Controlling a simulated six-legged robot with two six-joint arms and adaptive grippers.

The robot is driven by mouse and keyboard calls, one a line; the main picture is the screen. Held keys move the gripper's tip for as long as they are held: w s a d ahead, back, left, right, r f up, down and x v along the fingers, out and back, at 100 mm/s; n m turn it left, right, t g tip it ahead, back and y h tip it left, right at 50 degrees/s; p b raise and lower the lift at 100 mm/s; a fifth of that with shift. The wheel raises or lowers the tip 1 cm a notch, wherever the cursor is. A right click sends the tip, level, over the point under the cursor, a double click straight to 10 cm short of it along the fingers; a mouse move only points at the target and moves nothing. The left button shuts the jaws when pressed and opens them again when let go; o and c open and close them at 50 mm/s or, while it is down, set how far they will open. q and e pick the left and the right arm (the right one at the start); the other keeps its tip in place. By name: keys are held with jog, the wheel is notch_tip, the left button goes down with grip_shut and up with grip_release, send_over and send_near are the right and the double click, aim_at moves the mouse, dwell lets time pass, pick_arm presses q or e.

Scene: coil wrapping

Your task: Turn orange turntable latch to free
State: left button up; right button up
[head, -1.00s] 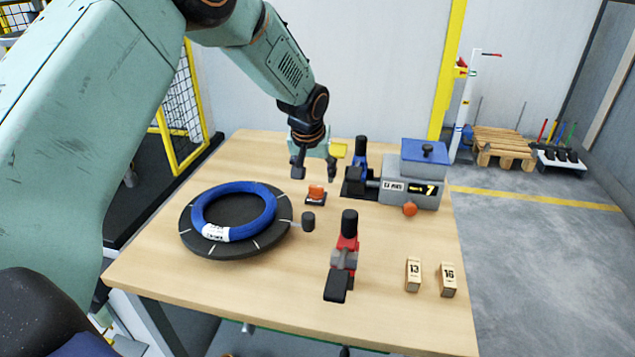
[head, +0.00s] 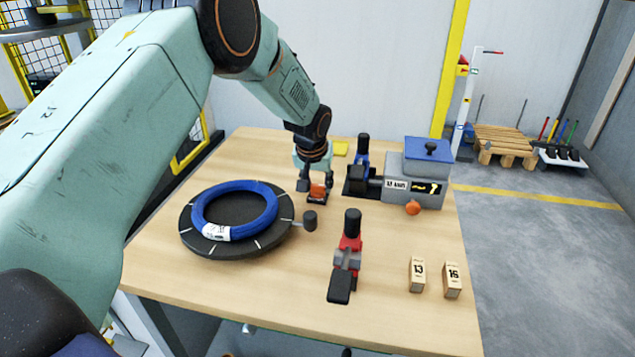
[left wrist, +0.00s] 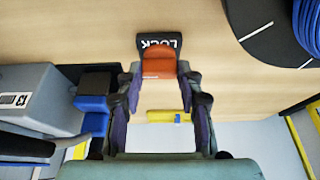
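The orange latch (head: 317,190) sits on a small black base beside the black turntable (head: 262,243). In the left wrist view the orange latch (left wrist: 159,65) lies at the fingertips, in front of a black plate (left wrist: 159,41) marked LOCK. My left gripper (head: 316,186) points down at the latch from above. Its two fingers (left wrist: 159,88) stand apart, one on each side of the latch; whether they touch it I cannot tell. A blue coil (head: 272,213) with a white label lies on the turntable. My right gripper is not in view.
A red clamp (head: 349,250) with black handles stands front centre. A grey box (head: 425,170) with a blue lid and a blue clamp (head: 362,158) are right of the gripper. Blocks 13 (head: 417,273) and 16 (head: 452,279) stand front right. A yellow piece (head: 341,148) lies behind.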

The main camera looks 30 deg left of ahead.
pick_arm(q)
jog(key=shift+s+r, duration=0.1)
jog(key=shift+c, duration=0.8)
jog(key=c, duration=0.4)
jog(key=shift+c, duration=0.2)
jog(key=shift+n, duration=0.3)
jog(key=shift+d+n+y, duration=0.1)
jog(key=shift+n+y, duration=0.2)
jog(key=shift+n, duration=0.3)
jog(key=n, duration=0.1)
jog(key=n+b, duration=0.1)
jog(key=n+y+b, duration=0.1)
jog(key=n, duration=0.1)
jog(key=shift+w+d+g, duration=0.1)
jog(key=shift+w+g, duration=0.15)
jog(key=shift+g, duration=0.15)
jog(key=shift+r+n+g+y+b, duration=0.1)
jog(key=shift+n+g+y+b, duration=0.35)
jog(key=shift+n, duration=1.05)
jog(key=shift+w, duration=0.1)
